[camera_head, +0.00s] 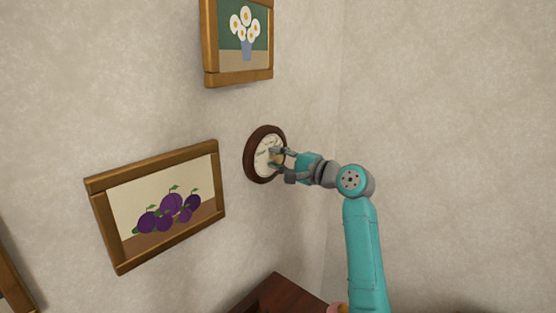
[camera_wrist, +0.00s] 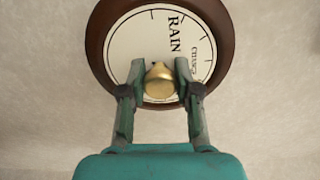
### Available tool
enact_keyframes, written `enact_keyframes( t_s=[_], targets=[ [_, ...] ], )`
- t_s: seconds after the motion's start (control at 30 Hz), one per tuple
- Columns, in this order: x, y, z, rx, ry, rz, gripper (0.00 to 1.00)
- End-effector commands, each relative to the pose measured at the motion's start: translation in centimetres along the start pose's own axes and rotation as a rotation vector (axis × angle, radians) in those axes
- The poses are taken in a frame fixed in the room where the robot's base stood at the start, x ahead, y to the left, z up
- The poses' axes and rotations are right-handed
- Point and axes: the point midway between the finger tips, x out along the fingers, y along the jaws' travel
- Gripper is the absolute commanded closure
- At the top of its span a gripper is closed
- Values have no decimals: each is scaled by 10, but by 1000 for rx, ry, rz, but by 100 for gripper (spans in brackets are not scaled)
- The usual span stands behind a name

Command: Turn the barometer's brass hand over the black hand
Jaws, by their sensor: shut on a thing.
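The barometer (camera_head: 251,165) hangs on the wall, a round white dial in a dark brown rim. In the wrist view its dial (camera_wrist: 130,40) shows the words RAIN and part of CHANGE, and the brown rim (camera_wrist: 95,35) runs around it. My gripper (camera_head: 277,157) is at the dial's face. In the wrist view my gripper (camera_wrist: 160,80) has its two fingers shut on a brass knob (camera_wrist: 160,80) at the dial's middle. Neither the brass hand nor the black hand can be made out; the fingers and knob cover part of the dial.
A framed plum picture (camera_head: 217,190) hangs left of the barometer, and a framed daisy picture (camera_head: 210,50) hangs above it. The wall to the right is bare.

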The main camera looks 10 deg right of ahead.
Motion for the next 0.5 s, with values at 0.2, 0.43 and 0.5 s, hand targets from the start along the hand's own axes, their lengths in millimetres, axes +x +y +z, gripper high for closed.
enact_keyframes(
  t_s=[0.2, 0.43, 0.5],
  targets=[
    [0, 0, -1, 105, 2, 1, 100],
    [0, 0, -1, 156, 2, 1, 100],
    [0, 0, -1, 162, 2, 1, 100]
  ],
)
